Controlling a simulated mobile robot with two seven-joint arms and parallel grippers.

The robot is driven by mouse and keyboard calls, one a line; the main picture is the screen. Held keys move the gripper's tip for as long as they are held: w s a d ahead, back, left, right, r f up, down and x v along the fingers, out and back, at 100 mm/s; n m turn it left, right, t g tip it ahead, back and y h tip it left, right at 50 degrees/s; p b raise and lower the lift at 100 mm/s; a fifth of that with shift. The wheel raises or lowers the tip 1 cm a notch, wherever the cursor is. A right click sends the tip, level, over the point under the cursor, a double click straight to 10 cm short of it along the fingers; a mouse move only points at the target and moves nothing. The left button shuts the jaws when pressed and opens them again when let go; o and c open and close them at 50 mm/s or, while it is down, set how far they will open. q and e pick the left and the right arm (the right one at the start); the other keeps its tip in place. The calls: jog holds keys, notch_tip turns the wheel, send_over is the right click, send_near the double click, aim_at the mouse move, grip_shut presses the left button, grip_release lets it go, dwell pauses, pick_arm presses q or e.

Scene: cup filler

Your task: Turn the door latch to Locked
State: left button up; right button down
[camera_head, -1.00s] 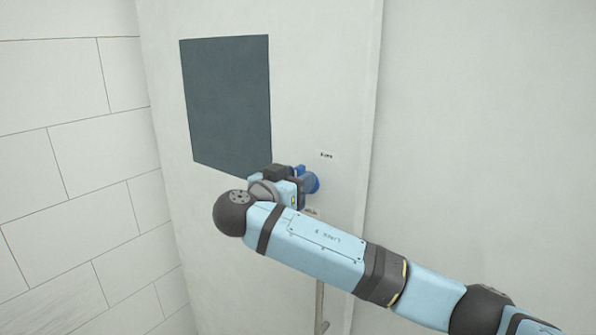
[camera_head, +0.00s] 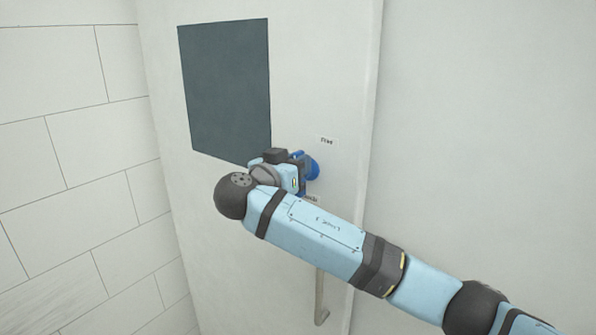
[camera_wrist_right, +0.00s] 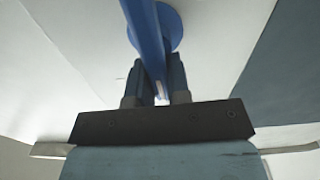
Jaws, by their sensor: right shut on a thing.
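The door latch (camera_head: 313,168) is a blue round knob on the pale door, partly hidden behind my right gripper in the head view. A small label (camera_head: 328,141) above it seems to read "Free". A second label (camera_head: 311,198) below it is partly covered by the gripper. My right gripper (camera_head: 302,172) is at the latch. In the right wrist view, the two fingers of the gripper (camera_wrist_right: 158,88) are shut on the blue latch handle (camera_wrist_right: 145,35), whose round base lies behind it. My left gripper is not in view.
The pale door (camera_head: 345,100) has a dark grey panel (camera_head: 226,85) at its upper left. A long bar handle (camera_head: 320,298) hangs below the latch. A tiled wall (camera_head: 75,140) stands at the left and a plain wall (camera_head: 480,130) at the right.

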jog(key=n+b, duration=0.1)
jog(key=b, duration=0.1)
jog(key=f+b, duration=0.1)
jog(key=b, duration=0.1)
jog(key=shift+w+a+n, duration=0.1)
jog(key=shift+a+n, duration=0.15)
jog(key=shift+n, duration=0.15)
jog(key=shift+r+n+b, duration=0.1)
jog(key=shift+n+b, duration=0.4)
pick_arm(q)
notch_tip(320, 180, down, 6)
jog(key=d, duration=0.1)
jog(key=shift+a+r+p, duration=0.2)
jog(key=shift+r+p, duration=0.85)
jog(key=shift+p, duration=0.05)
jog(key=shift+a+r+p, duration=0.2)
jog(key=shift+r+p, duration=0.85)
pick_arm(e)
jog(key=shift+w+a+f+n, duration=0.2)
jog(key=shift+a+f+n, duration=0.05)
jog(key=shift+n, duration=2.15)
jog(key=shift+w+a+f+n, duration=0.2)
jog(key=shift+f+n, duration=0.1)
jog(key=shift+n, duration=2.1)
jog(key=shift+w+a+f+n, duration=0.15)
jog(key=shift+a+f+n, duration=0.1)
jog(key=shift+n, duration=2.15)
jog(key=c, duration=1.1)
grip_release()
